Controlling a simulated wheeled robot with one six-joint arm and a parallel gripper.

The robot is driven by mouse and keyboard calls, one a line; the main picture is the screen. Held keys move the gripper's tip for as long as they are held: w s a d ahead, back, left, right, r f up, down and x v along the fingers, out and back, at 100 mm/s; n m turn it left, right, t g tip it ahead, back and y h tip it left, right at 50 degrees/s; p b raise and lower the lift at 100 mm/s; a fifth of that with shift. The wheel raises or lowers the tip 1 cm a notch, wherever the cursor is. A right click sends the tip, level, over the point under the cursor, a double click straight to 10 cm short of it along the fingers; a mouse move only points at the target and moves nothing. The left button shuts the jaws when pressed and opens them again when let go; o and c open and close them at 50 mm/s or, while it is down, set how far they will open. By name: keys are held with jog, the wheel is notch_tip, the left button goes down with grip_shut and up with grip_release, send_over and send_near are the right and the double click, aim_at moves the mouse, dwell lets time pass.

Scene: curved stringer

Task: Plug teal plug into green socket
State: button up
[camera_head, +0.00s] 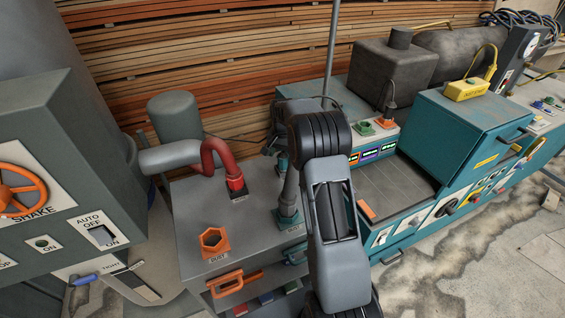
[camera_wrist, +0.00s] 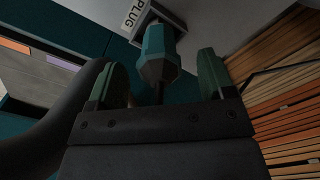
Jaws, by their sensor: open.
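In the wrist view, the teal plug (camera_wrist: 156,42) is faceted, with a thin dark cable running from its end toward my gripper. It sits at a grey surface labelled PLUG. My gripper (camera_wrist: 160,62) is open, with one green finger on each side of the plug's lower end and visible gaps between. In the head view, my arm hides most of my gripper, and I cannot clearly make out the plug there. The green socket (camera_head: 364,128) is on the light top of a console, right of my arm. It looks empty.
An orange socket (camera_head: 384,124) with a dark cable stands beside the green one. A red hose (camera_head: 212,154) and an orange hexagonal socket (camera_head: 213,243) are on the grey cabinet left of my arm. A teal machine (camera_head: 463,125) stands at the right.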

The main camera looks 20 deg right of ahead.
jog(key=shift+d+f+p, duration=0.1)
jog(key=shift+f+p, duration=0.2)
jog(key=shift+f, duration=1.55)
jog(key=c, duration=1.1)
